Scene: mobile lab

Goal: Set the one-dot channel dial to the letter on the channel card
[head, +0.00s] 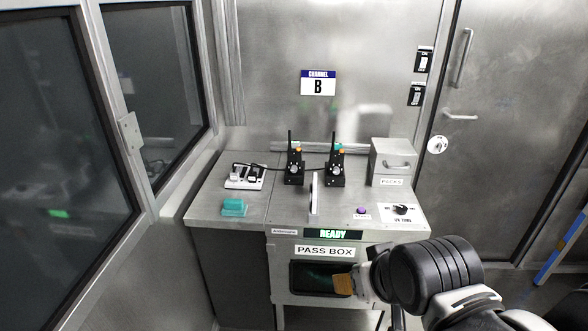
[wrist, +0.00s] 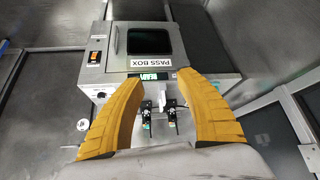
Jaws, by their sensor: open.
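The channel card (head: 318,87) on the back wall has a blue header and a large black letter B. Two black radios stand side by side on the bench, the left radio (head: 294,167) and the right radio (head: 336,168), each with an antenna and a pale round dial on its front. The dot marks and dial settings are too small to read. In the wrist view the radios (wrist: 146,118) (wrist: 170,115) show upside down between the fingers. My gripper (head: 343,284) is open and empty in front of the pass box, apart from both radios; its orange fingers spread in the wrist view (wrist: 161,76).
The bench (head: 255,207) also carries a white power strip (head: 244,178), a teal block (head: 233,207), an upright white plate (head: 314,194), a purple button (head: 361,210) and a black knob (head: 401,209). A drawer box (head: 392,163) stands at right. The pass box (head: 325,250) is below a READY display.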

